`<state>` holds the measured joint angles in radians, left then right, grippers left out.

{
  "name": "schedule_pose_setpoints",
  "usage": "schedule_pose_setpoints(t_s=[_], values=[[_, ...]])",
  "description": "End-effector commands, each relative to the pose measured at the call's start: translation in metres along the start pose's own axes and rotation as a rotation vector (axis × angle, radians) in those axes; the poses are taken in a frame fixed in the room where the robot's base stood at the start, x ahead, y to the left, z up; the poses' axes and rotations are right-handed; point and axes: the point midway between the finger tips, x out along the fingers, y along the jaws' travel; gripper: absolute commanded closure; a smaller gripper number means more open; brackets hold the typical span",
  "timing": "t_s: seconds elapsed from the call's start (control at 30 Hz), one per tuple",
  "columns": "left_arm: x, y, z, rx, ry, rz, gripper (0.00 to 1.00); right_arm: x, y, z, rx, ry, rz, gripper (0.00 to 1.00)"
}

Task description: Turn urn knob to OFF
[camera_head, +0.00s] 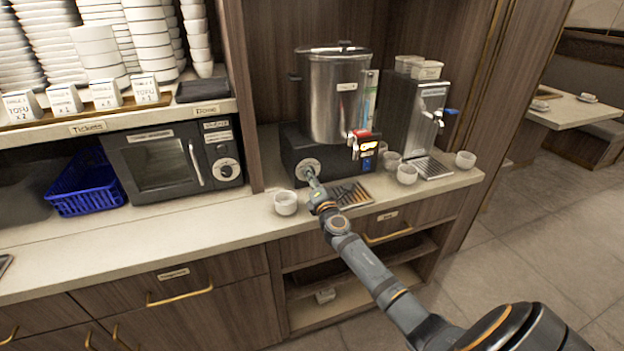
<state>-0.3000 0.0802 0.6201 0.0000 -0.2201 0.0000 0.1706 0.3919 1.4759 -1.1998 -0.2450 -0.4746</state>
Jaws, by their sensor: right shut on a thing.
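The urn (338,98) is a tall steel cylinder on a black base, standing on the counter at the centre. Its knob (308,166) is a round pale dial on the left of the base's front. My right gripper (312,176) reaches up from the lower right and is shut on the knob, covering part of it. The knob's setting is too small to read. My left gripper is not in view.
A white cup (286,203) stands just left of my right gripper, and a drip tray (352,194) lies to its right. A steel dispenser (415,115) and several cups stand further right. A microwave (165,162) and blue basket (84,188) are at left. The front left counter is mostly clear.

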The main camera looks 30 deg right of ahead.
Motion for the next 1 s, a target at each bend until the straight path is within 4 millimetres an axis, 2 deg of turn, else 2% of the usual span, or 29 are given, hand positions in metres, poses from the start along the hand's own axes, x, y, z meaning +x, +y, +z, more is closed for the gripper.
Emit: schedule_pose_setpoints(t_s=[0.1, 0.13, 0.27, 0.63, 0.77, 1.0], values=[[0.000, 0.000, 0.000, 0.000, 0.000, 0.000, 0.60, -0.001, -0.002, -0.001, -0.002, 0.001, -0.003, 0.98], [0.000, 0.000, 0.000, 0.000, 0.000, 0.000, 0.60, -0.001, -0.002, -0.001, -0.002, 0.001, -0.003, 0.62], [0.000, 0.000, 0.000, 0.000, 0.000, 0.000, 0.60, -0.001, -0.002, -0.001, -0.001, 0.001, -0.002, 0.45], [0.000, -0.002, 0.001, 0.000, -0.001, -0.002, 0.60, -0.006, -0.001, 0.000, -0.001, 0.000, -0.001, 0.43], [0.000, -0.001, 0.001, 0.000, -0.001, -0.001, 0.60, -0.030, -0.002, -0.001, -0.002, 0.003, -0.003, 0.43], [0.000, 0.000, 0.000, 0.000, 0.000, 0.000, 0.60, -0.088, -0.002, -0.001, -0.002, 0.004, -0.003, 0.43]])
